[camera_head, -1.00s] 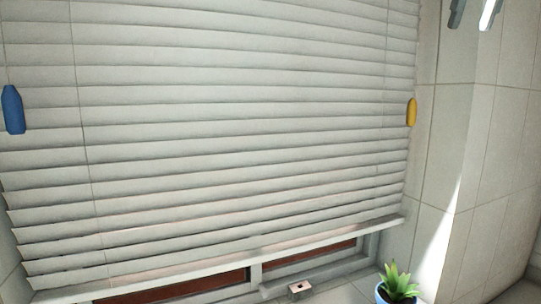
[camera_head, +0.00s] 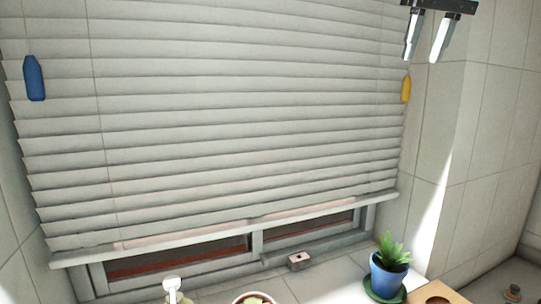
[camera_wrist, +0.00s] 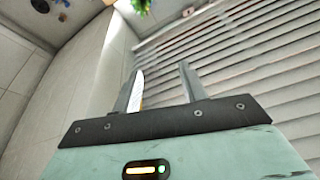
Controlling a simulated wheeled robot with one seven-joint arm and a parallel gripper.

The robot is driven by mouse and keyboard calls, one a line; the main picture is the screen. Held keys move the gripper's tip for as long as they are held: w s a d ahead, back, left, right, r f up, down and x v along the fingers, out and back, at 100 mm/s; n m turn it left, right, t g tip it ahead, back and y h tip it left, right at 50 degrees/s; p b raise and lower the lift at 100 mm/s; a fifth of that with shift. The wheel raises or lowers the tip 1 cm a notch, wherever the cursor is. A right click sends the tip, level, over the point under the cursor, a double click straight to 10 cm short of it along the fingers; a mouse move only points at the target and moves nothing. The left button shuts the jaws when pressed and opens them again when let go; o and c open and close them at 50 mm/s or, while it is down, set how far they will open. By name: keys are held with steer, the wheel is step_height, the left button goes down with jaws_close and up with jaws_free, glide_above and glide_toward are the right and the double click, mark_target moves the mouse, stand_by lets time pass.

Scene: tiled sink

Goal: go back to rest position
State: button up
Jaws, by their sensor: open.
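My gripper (camera_head: 425,50) is at the top right of the head view, its two fingers pointing down and apart with nothing between them. It also shows in the wrist view (camera_wrist: 160,88), open and empty. In the head view it hangs in front of the tiled wall, up and right of the yellow blind pull (camera_head: 406,89). The white blind (camera_head: 230,130) is lowered over most of the window. A blue blind pull (camera_head: 34,78) hangs at its left.
A potted plant (camera_head: 389,270) stands on a green saucer at the lower right, beside a wooden item (camera_head: 437,292). A small box (camera_head: 298,261) sits by the window frame. A white bottle top (camera_head: 172,286) and a bowl (camera_head: 258,299) show at the bottom edge.

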steer(key=s+a+f+n+g+b, duration=0.1)
steer(key=s+a+f+b, duration=0.3)
steer(key=f, duration=0.6)
steer(key=s+a+f+n+g, duration=0.1)
steer(key=s+a+f+n, duration=0.1)
steer(key=a+f, duration=0.55)
steer(key=s+a+f+n+b, duration=0.1)
steer(key=s+a+f+b, duration=0.15)
steer(key=f, duration=0.95)
steer(key=s+d+f+n+g+b, duration=0.1)
steer(key=s+f+n+b, duration=0.1)
steer(key=s+f, duration=1.7)
step_height(320, 180, down, 3)
steer(key=shift+s+d+f+n+g+b, duration=0.15)
steer(key=shift+s+n+g+b, duration=0.2)
steer(key=shift+b, duration=0.5)
